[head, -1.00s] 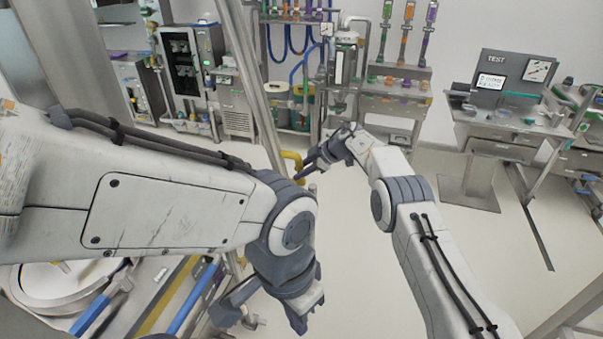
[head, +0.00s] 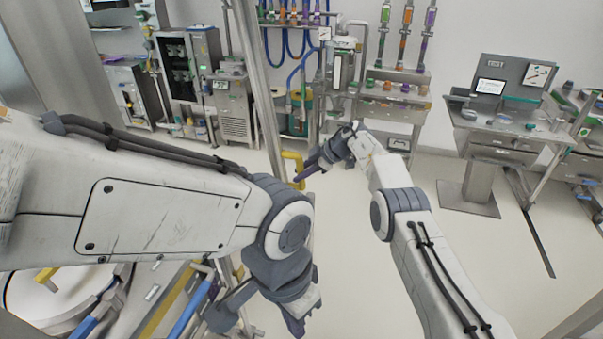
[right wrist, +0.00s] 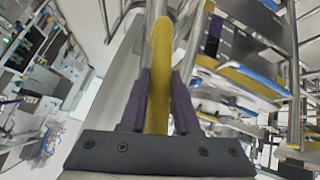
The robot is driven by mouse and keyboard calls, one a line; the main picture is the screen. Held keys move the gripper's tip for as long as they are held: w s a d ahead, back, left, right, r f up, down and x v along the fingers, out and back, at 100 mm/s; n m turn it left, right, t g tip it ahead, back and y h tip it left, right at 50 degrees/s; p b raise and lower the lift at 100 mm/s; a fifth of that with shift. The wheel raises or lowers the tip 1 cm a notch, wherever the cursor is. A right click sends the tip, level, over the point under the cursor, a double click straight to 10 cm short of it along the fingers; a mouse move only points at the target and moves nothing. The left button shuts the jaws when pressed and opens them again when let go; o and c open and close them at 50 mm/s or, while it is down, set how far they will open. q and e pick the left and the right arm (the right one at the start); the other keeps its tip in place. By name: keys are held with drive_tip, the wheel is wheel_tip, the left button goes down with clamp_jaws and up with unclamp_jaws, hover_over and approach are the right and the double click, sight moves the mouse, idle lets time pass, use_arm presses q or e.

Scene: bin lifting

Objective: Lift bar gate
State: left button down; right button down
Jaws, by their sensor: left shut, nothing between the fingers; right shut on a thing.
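A yellow handle (head: 293,163) sits at a slanting metal pole (head: 262,90) in the middle of the head view. I cannot tell how the handle joins the pole or which parts form the bar gate. My right gripper (head: 303,172) reaches it from the right. In the right wrist view, the dark fingers of the right gripper (right wrist: 157,105) are shut on the yellow handle (right wrist: 159,55), one on each side. My left gripper (head: 258,318) points down at the bottom of the head view, apart from the handle and holding nothing. Its fingertips are partly cut off.
Metal framework with blue and yellow bars (head: 180,310) and a round white vessel (head: 60,292) lie below my left arm. A console with a screen (head: 490,87) stands at the right. Cabinets line the back wall. The pale floor (head: 350,250) between is clear.

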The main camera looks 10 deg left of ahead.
drive_tip(key=c, duration=0.7)
unclamp_jaws()
drive_tip(key=shift+a, duration=0.15)
drive_tip(key=shift+o, duration=0.2)
drive_tip(key=shift+d, duration=0.2)
drive_tip(key=shift+d+r+b, duration=0.35)
drive_tip(key=shift+r+b, duration=0.05)
drive_tip(key=shift+b, duration=0.1)
drive_tip(key=b+v, duration=0.4)
drive_tip(key=v, duration=0.5)
drive_tip(key=shift+s+r, duration=0.1)
drive_tip(key=shift+s, duration=0.05)
